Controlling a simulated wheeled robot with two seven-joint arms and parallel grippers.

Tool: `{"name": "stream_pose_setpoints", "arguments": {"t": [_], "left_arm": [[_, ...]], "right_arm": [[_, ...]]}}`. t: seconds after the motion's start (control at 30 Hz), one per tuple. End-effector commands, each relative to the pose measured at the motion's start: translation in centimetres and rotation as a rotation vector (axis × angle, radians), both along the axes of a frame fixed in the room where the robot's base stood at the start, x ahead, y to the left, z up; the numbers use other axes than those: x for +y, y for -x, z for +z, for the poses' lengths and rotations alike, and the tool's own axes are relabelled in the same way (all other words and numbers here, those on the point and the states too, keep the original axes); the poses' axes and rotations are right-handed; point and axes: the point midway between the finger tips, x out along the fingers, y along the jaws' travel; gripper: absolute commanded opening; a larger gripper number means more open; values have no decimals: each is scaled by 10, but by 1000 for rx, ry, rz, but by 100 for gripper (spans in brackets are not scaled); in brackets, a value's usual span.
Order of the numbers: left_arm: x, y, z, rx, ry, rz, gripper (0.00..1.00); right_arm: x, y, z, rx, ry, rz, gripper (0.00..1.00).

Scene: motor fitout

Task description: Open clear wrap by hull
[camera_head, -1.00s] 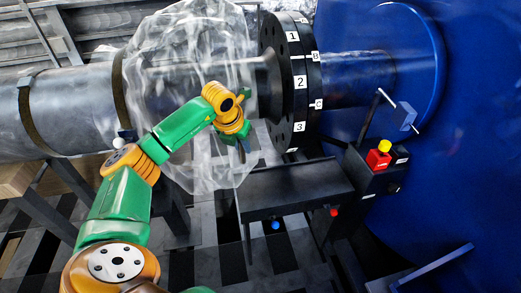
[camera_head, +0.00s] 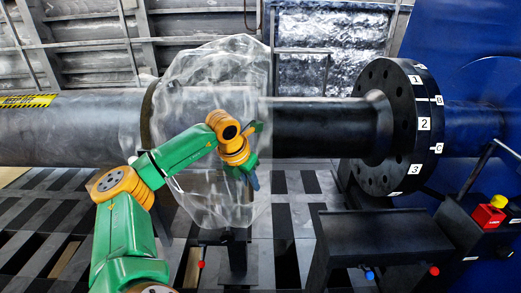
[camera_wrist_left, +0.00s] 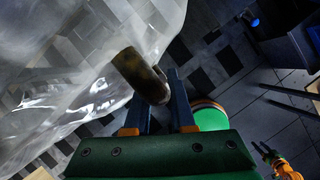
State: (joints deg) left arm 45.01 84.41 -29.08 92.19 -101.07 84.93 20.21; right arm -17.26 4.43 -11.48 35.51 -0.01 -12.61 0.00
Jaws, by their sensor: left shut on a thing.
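The clear wrap (camera_head: 205,105) hangs as a crumpled, see-through sleeve around the dark shaft (camera_head: 315,125), left of the black flange. Bare shaft shows between the wrap and the flange. My left gripper (camera_head: 252,178) is at the wrap's right, lower edge. In the left wrist view my left gripper (camera_wrist_left: 157,92) has its blue fingers shut on a dark, rounded bar-like piece (camera_wrist_left: 138,72) beside the wrap (camera_wrist_left: 70,70). How that piece joins the wrap is unclear. The blue hull wall (camera_head: 475,55) is at the right.
The black flange (camera_head: 377,150) carries labels 1, 2, 3, B and C. A black stand (camera_head: 370,235) with blue and red knobs is below it. A control box with a red and yellow button (camera_head: 488,215) is at the right. The floor is slatted.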

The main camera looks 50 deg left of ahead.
Motion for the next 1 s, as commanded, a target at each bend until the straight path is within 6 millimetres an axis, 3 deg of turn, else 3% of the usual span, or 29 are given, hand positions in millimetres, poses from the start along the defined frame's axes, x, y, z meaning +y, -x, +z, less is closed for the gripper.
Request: {"name": "stream_pose_setpoints", "arguments": {"t": [0.2, 0.63, 0.67, 0.73, 1.0], "left_arm": [[9, 10, -1, -2, -2, 2, 0], [10, 11, 1, -1, -2, 1, 0], [10, 11, 1, -1, -2, 1, 30], [10, 11, 1, -1, -2, 1, 49], [10, 11, 1, -1, -1, 0, 52]], "right_arm": [[-1, -1, -10, -1, 1, 0, 50], [-2, -1, -9, -2, 4, 0, 50], [-2, -1, -9, -2, 4, 0, 50], [-2, -1, -9, -2, 4, 0, 50], [-2, -1, -10, -2, 4, 1, 50]]}}
